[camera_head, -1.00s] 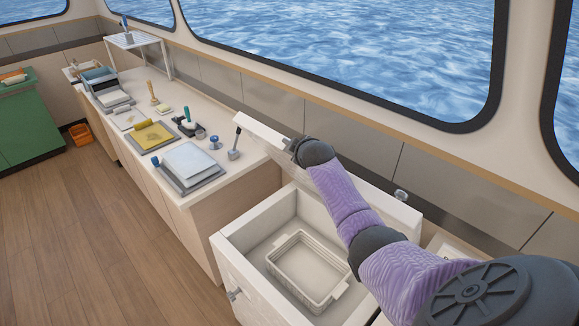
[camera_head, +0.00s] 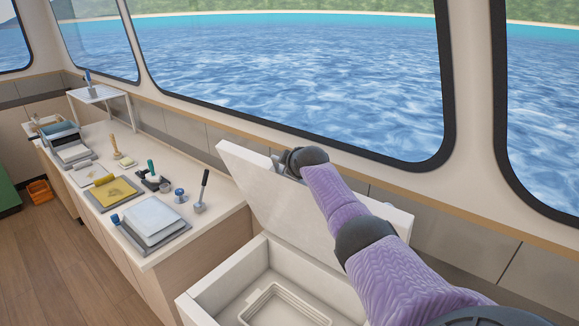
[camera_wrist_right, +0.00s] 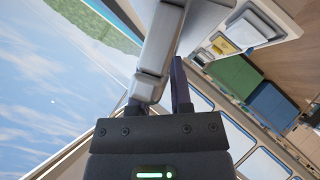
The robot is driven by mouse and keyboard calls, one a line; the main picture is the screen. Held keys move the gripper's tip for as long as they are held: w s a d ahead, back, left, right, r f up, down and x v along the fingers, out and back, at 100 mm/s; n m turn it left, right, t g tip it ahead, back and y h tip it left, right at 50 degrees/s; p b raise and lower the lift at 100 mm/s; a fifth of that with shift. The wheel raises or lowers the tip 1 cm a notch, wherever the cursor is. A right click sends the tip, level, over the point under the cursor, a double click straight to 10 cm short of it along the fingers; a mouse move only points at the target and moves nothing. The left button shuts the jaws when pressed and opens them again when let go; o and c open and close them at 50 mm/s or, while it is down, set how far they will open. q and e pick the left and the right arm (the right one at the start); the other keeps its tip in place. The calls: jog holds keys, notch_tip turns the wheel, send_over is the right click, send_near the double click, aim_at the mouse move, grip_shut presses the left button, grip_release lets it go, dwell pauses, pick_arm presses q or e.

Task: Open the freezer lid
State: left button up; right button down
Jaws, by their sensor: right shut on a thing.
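The white freezer lid (camera_head: 250,185) stands raised and tilted up at the back of the white freezer (camera_head: 222,277), whose inside is open to view. My right gripper (camera_head: 286,166) is at the lid's upper part, its fingers mostly hidden by my purple arm. In the right wrist view, my right gripper (camera_wrist_right: 160,85) is shut on a pale grey bar-like part of the freezer lid (camera_wrist_right: 162,45); whether it is a handle or the edge I cannot tell. My left gripper is not in view.
A pale basket (camera_head: 285,303) lies inside the freezer. Windows (camera_head: 300,80) and the wall stand close behind the lid.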

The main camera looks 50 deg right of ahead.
jog(key=c, duration=0.6)
grip_release()
jog(key=shift+d, duration=0.15)
jog(key=shift+s+a+r+p, duration=0.3)
jog(key=shift+s+r+p, duration=0.15)
jog(key=shift+p, duration=0.1)
jog(key=v, duration=0.8)
jog(key=shift+s+a, duration=0.15)
jog(key=shift+s, duration=0.1)
